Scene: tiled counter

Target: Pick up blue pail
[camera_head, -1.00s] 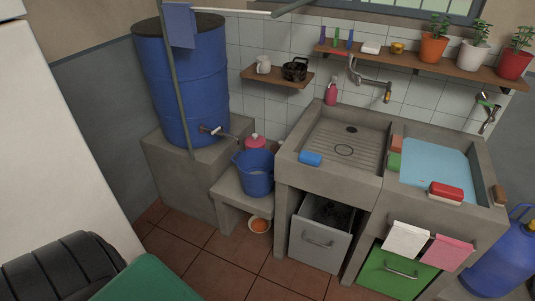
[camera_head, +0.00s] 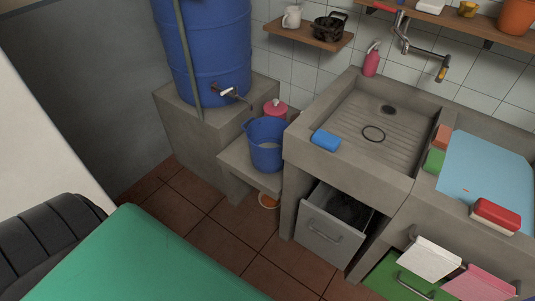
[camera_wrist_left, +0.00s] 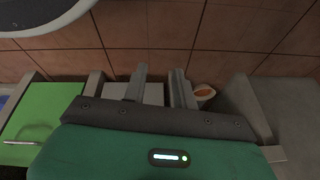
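The blue pail (camera_head: 266,157) stands upright on a low concrete ledge, between the barrel's plinth and the sink unit. Its open top faces up and a side handle shows at its left rim. My left gripper (camera_wrist_left: 160,78) shows in the left wrist view with its two fingers apart and nothing between them. It is not seen in the head view, and I do not make out the pail in the wrist view. My right gripper is in neither view.
A blue barrel (camera_head: 206,60) with a tap stands behind left of the pail. A pink container (camera_head: 275,108) is behind it. The concrete sink (camera_head: 345,165) and open grey drawer (camera_head: 325,238) are right. Tiled floor in front is clear.

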